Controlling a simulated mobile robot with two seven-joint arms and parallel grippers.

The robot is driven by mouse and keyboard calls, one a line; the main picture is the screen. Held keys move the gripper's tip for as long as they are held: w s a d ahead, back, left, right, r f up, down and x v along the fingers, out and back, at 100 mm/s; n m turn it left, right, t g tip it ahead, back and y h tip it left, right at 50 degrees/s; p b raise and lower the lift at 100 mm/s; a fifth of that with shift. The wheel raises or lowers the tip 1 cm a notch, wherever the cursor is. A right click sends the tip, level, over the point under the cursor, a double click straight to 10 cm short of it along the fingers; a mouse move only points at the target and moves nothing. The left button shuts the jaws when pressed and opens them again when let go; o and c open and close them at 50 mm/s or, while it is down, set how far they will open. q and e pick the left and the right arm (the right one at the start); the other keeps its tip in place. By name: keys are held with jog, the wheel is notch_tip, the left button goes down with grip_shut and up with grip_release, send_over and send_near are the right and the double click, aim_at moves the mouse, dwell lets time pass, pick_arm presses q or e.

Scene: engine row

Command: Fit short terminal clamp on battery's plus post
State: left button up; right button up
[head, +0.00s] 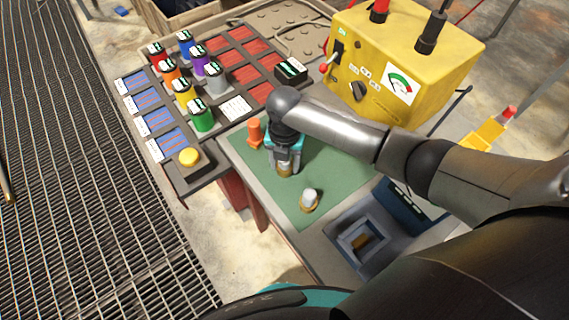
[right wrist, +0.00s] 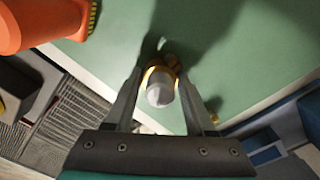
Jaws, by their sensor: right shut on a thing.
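My right gripper (head: 286,172) points down over the green mat (head: 265,184). In the right wrist view, its fingers (right wrist: 160,98) are shut on a small clamp-like piece with a brass ring (right wrist: 172,66) and a rounded grey top (right wrist: 160,92). I cannot tell whether this piece touches the mat. A similar piece, grey-topped with a brass base (head: 310,200), stands on the mat nearer the front. An orange piece (head: 254,132) stands beyond the gripper; it is large at the top left of the wrist view (right wrist: 35,22). I cannot clearly identify the battery or its plus post. My left gripper is out of view.
A yellow tester box (head: 400,65) with a dial stands at the back right. A rack of several coloured cans (head: 201,115) is at the left, with a yellow button (head: 189,157) in front. A dark blue-grey recessed tray (head: 345,238) lies at the front right.

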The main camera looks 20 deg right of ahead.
grip_shut()
jog(key=shift+r, duration=0.1)
